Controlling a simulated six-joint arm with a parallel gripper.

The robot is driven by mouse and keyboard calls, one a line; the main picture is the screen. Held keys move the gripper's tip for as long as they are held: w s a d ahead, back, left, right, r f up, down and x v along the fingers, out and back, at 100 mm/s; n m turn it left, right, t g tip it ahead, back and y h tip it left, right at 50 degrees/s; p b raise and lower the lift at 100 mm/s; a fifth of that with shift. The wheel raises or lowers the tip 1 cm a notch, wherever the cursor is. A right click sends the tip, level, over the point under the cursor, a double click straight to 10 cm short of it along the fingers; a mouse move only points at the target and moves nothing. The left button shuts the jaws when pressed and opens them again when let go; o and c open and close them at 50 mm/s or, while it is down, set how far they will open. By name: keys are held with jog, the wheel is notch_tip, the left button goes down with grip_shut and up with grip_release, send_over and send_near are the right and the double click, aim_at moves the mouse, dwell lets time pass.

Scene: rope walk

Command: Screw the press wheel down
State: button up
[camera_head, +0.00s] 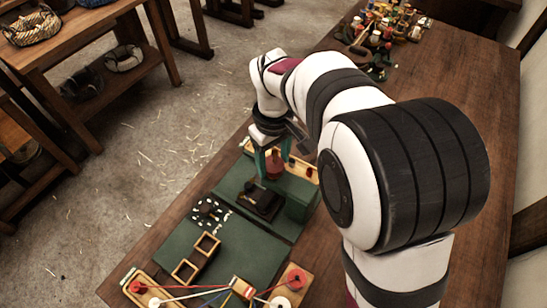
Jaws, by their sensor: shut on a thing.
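My gripper (270,163) points down over the far part of the green work mat, with its teal fingers around a reddish-brown piece (273,167). The piece looks like the press wheel, but it is small and partly covered by the fingers. A dark, low block (259,204), seemingly the press, lies on the mat just in front of the gripper. I cannot tell whether the wheel touches it or how far down the wheel sits.
Two open wooden boxes (207,244) and a patch of small black-and-white pieces (211,212) are nearer. Colored cords (205,292) run along the front. Clutter (385,35) fills the table's far end.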

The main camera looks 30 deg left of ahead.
aim_at(273, 164)
jog(key=m, duration=0.4)
jog(key=shift+m, duration=0.3)
jog(key=m, duration=0.3)
jog(key=shift+m, duration=0.4)
jog(key=m, duration=0.4)
jog(key=shift+m, duration=2.1)
jog(key=o, duration=1.4)
jog(key=shift+c, duration=0.2)
jog(key=shift+r, duration=0.1)
notch_tip(273, 164, up, 16)
